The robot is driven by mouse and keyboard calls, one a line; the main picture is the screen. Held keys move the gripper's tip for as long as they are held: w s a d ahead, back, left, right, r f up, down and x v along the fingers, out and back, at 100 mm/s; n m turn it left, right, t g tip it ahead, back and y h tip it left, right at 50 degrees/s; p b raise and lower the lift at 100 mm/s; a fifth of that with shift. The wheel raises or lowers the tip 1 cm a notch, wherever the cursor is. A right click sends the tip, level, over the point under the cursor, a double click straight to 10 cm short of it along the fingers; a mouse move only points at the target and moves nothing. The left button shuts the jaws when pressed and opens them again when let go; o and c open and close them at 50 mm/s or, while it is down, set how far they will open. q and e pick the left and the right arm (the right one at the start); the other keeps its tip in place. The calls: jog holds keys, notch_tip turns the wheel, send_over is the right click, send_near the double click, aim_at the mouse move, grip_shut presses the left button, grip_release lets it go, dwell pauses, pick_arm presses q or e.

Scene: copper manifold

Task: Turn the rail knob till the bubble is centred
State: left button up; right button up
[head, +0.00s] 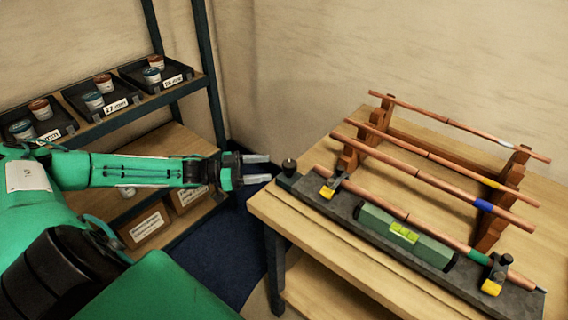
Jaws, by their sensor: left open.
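The rail (335,215) is a long dark bar along the near side of the wooden table. A black rail knob (289,166) stands upright at its left end. A green level with a yellow-green vial (404,232) sits on the rail; the bubble is too small to place. My right gripper is not in view.
Several copper pipes (400,157) rest on a wooden rack (346,158) behind the rail. A shelf (105,122) with black trays of small tins stands at the left. Cartons (146,223) sit on its lower board. Bare tabletop shows before the rail.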

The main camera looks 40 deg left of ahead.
aim_at(284, 165)
pick_arm(q)
jog(key=p+x, duration=0.1)
jog(key=x, duration=0.4)
jog(key=shift+w+d+r, duration=0.1)
jog(key=shift+w+d, duration=0.4)
jog(key=shift+d, duration=0.1)
jog(key=shift+w, duration=0.1)
jog(key=c, duration=1)
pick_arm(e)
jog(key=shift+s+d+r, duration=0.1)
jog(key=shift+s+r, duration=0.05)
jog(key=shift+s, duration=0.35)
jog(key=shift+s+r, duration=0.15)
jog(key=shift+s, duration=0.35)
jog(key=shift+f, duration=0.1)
